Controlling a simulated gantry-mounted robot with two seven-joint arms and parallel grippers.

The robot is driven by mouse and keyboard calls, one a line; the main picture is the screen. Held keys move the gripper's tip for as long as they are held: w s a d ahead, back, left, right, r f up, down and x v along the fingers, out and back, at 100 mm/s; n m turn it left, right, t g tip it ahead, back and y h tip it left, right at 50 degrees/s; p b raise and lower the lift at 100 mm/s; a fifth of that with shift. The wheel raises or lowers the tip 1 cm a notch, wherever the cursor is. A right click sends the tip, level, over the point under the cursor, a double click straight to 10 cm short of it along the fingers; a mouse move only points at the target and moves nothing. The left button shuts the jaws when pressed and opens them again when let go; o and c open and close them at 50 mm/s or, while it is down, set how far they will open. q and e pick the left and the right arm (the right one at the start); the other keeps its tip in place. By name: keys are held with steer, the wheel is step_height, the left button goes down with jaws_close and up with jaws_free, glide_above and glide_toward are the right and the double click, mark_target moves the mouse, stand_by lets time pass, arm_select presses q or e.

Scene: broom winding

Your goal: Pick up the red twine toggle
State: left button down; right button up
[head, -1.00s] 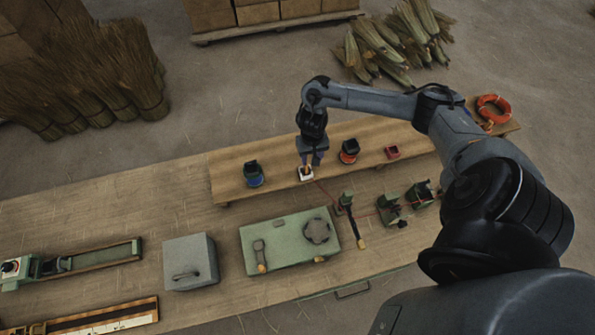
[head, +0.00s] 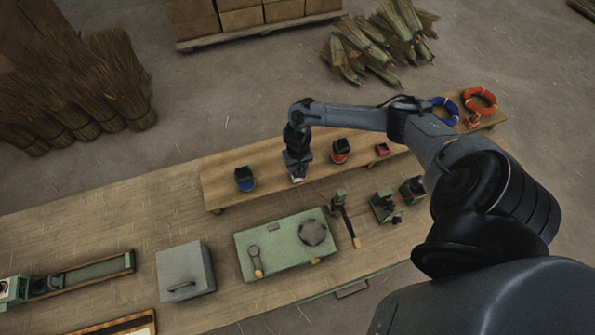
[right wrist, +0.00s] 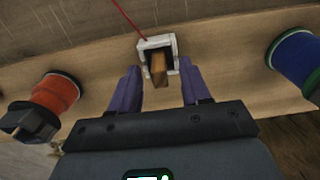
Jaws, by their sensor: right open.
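A wooden toggle (right wrist: 159,70) stands in a white square holder (right wrist: 146,44) in the right wrist view, and red twine (right wrist: 125,17) runs from the holder to the upper left. In the head view the white holder (head: 297,179) sits on the raised wooden shelf, partly covered by my gripper. My right gripper (right wrist: 157,80) is open, its purple fingers on either side of the toggle and apart from it. It also shows above the holder in the head view (head: 297,168). My left gripper is not in view.
A blue spool (head: 245,180) and a red-orange spool (head: 340,152) flank the holder on the shelf. A small red holder (head: 382,149) stands further right. Green fixtures (head: 383,206), a green plate (head: 282,246) and a grey box (head: 186,268) occupy the bench in front.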

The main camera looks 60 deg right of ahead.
steer(key=shift+f, duration=0.65)
steer(key=shift+c, duration=0.3)
jaws_close()
steer(key=shift+r, duration=0.1)
